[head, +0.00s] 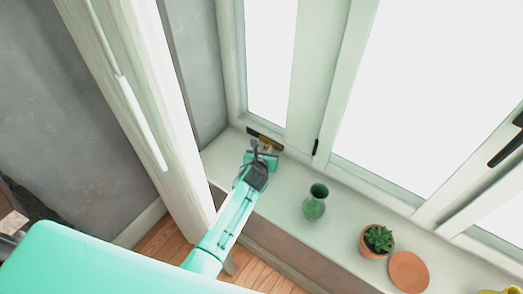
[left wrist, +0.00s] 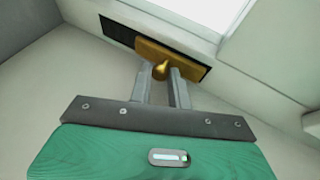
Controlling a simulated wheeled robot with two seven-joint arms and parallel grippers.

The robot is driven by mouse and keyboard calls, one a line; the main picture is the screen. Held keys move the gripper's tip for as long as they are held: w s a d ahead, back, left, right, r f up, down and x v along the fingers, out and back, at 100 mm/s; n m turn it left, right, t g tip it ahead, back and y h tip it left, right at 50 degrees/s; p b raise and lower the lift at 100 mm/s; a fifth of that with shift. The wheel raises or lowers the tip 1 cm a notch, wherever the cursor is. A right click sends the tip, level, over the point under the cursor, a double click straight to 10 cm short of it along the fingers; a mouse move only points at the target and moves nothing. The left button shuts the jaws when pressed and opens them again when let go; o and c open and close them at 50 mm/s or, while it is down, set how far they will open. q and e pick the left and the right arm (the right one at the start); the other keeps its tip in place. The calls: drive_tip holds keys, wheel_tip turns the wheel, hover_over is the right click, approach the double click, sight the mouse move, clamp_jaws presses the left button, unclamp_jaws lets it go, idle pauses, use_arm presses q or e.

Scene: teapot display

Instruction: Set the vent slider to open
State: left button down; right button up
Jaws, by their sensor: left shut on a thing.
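The vent is a dark slot (left wrist: 118,32) low on the white window frame, with a brass slider plate (left wrist: 178,60) over part of it. A brass knob (left wrist: 160,71) sticks out from the plate. In the left wrist view the dark slot shows widely at the left of the plate and a little at its right end. My left gripper (left wrist: 162,84) is shut on the knob, one finger on each side. In the head view the slider (head: 267,142) is small at the window's lower left corner, with my left gripper (head: 262,153) at it. My right gripper is not in view.
On the white sill stand a green vase (head: 315,202), a potted succulent (head: 376,241) and a terracotta saucer (head: 408,271), all right of my left arm. A yellow thing (head: 500,291) is cut off at the lower right. A wall post (head: 140,100) stands left of my arm.

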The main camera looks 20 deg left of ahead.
use_arm(q)
drive_tip(key=shift+d+f, duration=0.1)
drive_tip(key=shift+d, duration=0.15)
drive_tip(key=c, duration=1.6)
unclamp_jaws()
drive_tip(key=shift+s, duration=0.35)
drive_tip(key=v, duration=0.5)
drive_tip(key=b+v, duration=0.1)
drive_tip(key=v, duration=0.7)
drive_tip(key=shift+s+r, duration=0.1)
drive_tip(key=shift+r, duration=0.15)
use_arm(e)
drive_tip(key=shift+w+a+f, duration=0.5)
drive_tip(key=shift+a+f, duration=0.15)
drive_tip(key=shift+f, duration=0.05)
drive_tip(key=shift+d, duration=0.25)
